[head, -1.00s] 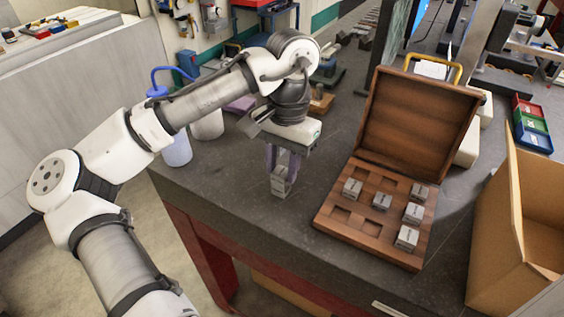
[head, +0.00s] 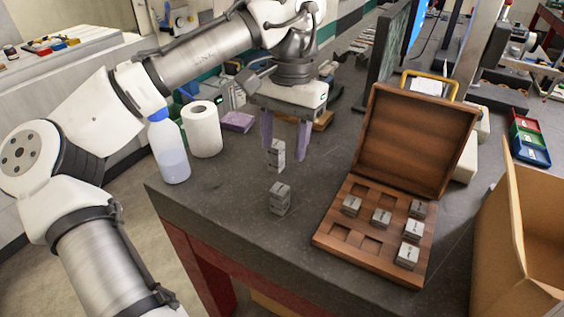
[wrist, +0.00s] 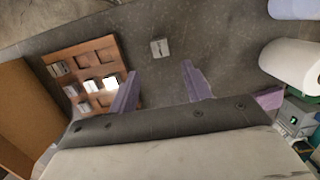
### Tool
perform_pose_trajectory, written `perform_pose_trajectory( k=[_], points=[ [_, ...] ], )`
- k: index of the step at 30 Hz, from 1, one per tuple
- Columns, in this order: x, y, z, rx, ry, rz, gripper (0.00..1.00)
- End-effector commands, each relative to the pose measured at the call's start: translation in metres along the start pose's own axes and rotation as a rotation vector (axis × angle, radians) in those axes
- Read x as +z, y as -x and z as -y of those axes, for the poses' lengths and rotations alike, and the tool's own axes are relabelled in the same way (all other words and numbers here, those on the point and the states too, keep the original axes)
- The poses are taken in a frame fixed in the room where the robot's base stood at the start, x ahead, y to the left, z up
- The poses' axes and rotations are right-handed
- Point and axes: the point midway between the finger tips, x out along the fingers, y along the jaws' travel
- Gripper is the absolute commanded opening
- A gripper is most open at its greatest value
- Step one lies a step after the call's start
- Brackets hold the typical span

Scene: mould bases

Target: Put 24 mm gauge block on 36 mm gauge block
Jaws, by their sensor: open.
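Two grey metal shapes show on the dark bench in the head view. The nearer block (head: 280,198) stands upright on the bench; I cannot tell whether it is one piece or two stacked. In the wrist view one block (wrist: 160,47) shows beyond the fingertips; the other is not visible there.
An open wooden case (head: 375,258) to the right holds several similar blocks and some empty pockets. A spray bottle (head: 170,160) and paper roll (head: 202,130) stand at left. A cardboard box (head: 520,245) is at far right. Bench between blocks and case is clear.

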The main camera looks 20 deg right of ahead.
Motion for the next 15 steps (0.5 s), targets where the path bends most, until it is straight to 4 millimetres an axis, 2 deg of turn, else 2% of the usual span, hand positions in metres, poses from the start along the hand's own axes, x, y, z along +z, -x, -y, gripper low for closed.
perform_pose_trajectory(
  k=[1,6,15],
  points=[
    [0.0,0.009,0.0,-0.003,0.002,-0.002,0.49],
    [0.0,0.025,0.0,-0.001,0.001,-0.001,0.49],
    [0.0,0.03,0.0,0.0,0.0,0.0,0.49]
  ],
)
